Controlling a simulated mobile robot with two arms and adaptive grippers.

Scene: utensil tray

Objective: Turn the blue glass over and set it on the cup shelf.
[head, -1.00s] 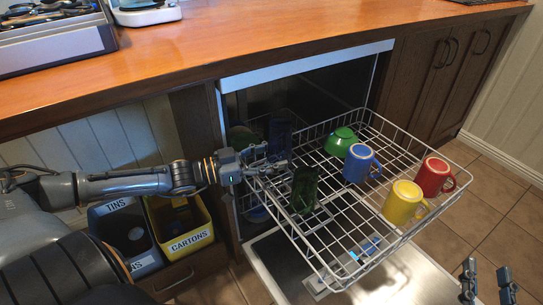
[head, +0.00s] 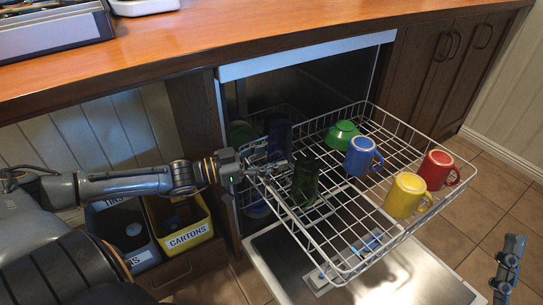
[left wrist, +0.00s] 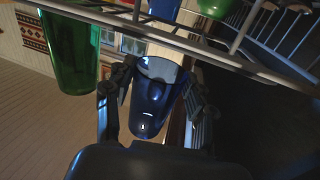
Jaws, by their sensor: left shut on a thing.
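A dark green glass (head: 305,184) stands just right of the gripper and shows in the left wrist view (left wrist: 72,50). My right gripper (head: 508,266) is at the lower right, empty, seen edge-on. I cannot make out the cup shelf.
The rack also holds a green bowl (head: 341,134), a blue mug (head: 361,156), a yellow mug (head: 405,196) and a red mug (head: 437,170). The lowered door (head: 430,275) lies below. Bins (head: 178,222) stand at the left, under the wooden counter (head: 200,60).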

